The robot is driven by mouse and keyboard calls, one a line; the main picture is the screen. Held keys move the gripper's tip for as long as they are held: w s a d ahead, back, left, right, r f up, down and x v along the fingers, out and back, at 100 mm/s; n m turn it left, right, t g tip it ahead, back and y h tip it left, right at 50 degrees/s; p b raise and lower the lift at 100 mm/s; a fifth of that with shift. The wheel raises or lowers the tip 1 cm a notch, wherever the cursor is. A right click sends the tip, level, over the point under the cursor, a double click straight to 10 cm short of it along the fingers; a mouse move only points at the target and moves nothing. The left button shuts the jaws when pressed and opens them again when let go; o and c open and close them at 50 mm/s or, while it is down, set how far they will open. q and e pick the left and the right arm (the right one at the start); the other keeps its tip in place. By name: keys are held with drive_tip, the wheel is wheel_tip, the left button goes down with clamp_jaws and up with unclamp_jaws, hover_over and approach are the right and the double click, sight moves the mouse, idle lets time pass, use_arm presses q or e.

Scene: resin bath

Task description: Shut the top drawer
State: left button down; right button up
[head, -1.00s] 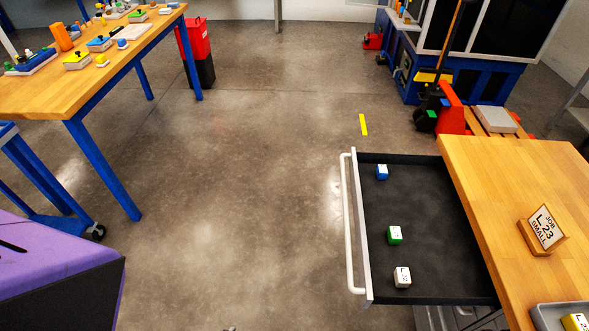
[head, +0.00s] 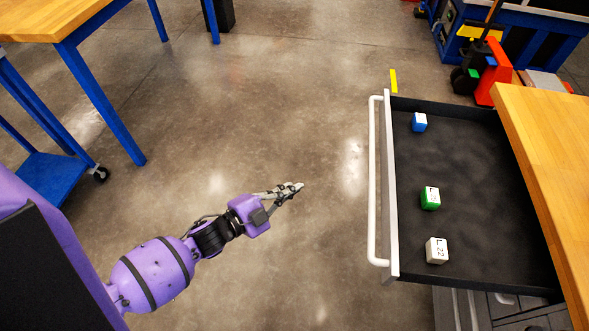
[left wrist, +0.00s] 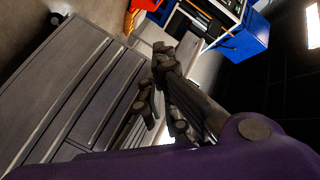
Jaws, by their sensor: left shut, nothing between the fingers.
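The top drawer (head: 470,240) stands pulled out from under the wooden bench top at the right of the head view. Its white bar handle (head: 373,185) runs along its left front edge. Inside lie a blue block (head: 419,122), a green block (head: 430,198) and a white block (head: 437,250). My left gripper (head: 298,187) is shut and empty, left of the handle and apart from it, pointing toward it. In the left wrist view the fingers (left wrist: 158,88) show before the grey drawer fronts (left wrist: 65,85). My right gripper is not in view.
A wooden bench top (head: 550,140) lies right of the drawer. A red pallet truck (head: 493,70) stands behind it. A blue-legged table (head: 50,25) and a blue cart (head: 50,178) are at the left. The floor between is clear.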

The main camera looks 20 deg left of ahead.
use_arm(q)
drive_tip(key=w+d+r+m+g+h+b, duration=0.2)
drive_tip(key=w+r+m+h+b, duration=0.15)
drive_tip(key=m+h, duration=0.45)
drive_tip(key=s+d+r+m+g+h+p, duration=0.15)
drive_tip(key=s+m+g+h, duration=0.25)
drive_tip(key=s+m+g, duration=0.6)
drive_tip(key=w+d+r+t+p, duration=0.1)
drive_tip(key=w+d, duration=0.1)
drive_tip(key=d, duration=0.4)
drive_tip(key=w+d+r+t+p, duration=0.1)
drive_tip(key=w+d+r, duration=0.1)
drive_tip(key=d, duration=0.5)
drive_tip(key=shift+w+r+m, duration=0.25)
drive_tip(key=shift+w+m, duration=0.05)
drive_tip(key=shift+w, duration=0.2)
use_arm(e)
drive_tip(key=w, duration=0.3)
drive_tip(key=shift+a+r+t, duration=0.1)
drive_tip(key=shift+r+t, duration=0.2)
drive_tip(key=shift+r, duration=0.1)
